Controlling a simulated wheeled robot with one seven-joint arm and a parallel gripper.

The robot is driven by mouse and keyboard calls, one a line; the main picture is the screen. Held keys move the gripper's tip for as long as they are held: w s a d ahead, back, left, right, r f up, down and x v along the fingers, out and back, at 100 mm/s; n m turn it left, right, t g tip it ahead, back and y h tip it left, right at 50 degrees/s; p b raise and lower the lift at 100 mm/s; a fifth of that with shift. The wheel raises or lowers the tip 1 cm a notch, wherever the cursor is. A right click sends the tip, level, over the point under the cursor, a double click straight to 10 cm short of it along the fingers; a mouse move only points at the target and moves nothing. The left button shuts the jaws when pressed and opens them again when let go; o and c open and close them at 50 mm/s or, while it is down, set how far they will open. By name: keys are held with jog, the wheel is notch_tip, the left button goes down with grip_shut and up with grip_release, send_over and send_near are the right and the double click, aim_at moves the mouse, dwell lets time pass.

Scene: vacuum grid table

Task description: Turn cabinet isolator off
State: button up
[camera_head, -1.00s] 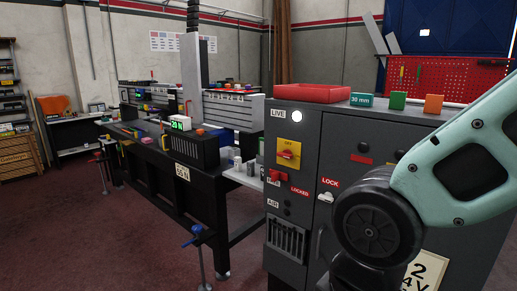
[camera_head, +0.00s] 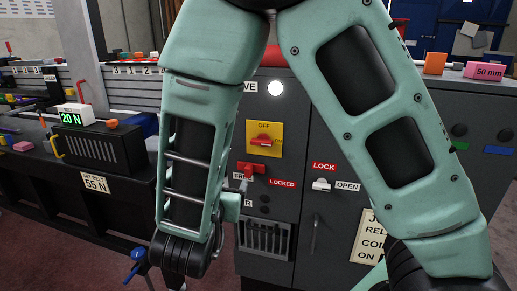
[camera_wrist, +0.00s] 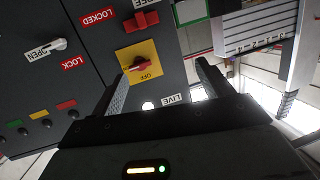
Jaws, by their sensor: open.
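The cabinet isolator is a red rotary handle (camera_head: 261,141) on a yellow plate (camera_head: 274,151) marked OFF at its top, on the front of the dark grey cabinet (camera_head: 302,110). The handle lies roughly crosswise and does not point up at OFF. In the wrist view the scene is nearly upside down, and the isolator handle (camera_wrist: 141,63) shows ahead, nearer the left finger's tip. My gripper (camera_wrist: 162,72) is open and empty, apart from the handle. In the head view my gripper cannot be made out clearly.
The white LIVE lamp (camera_head: 275,88) is lit above the isolator. Below it sit a red FREE/LOCKED lever (camera_head: 251,168) and a white LOCK/OPEN handle (camera_head: 321,184). Coloured buttons (camera_wrist: 41,114) line the cabinet. A bench (camera_head: 85,165) stands left.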

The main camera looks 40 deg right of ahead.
jog(key=s+d+r+m+h, duration=0.1)
jog(key=s+d+r+h, duration=0.1)
jog(key=h, duration=0.1)
jog(key=g+p, duration=0.1)
jog(key=p, duration=0.2)
send_near(261, 143)
jog(key=shift+h, duration=0.4)
jog(key=x, duration=0.8)
jog(key=shift+w+d+f, duration=0.2)
jog(key=shift+w+f, duration=0.1)
jog(key=shift+w, duration=0.05)
jog(key=c, duration=1)
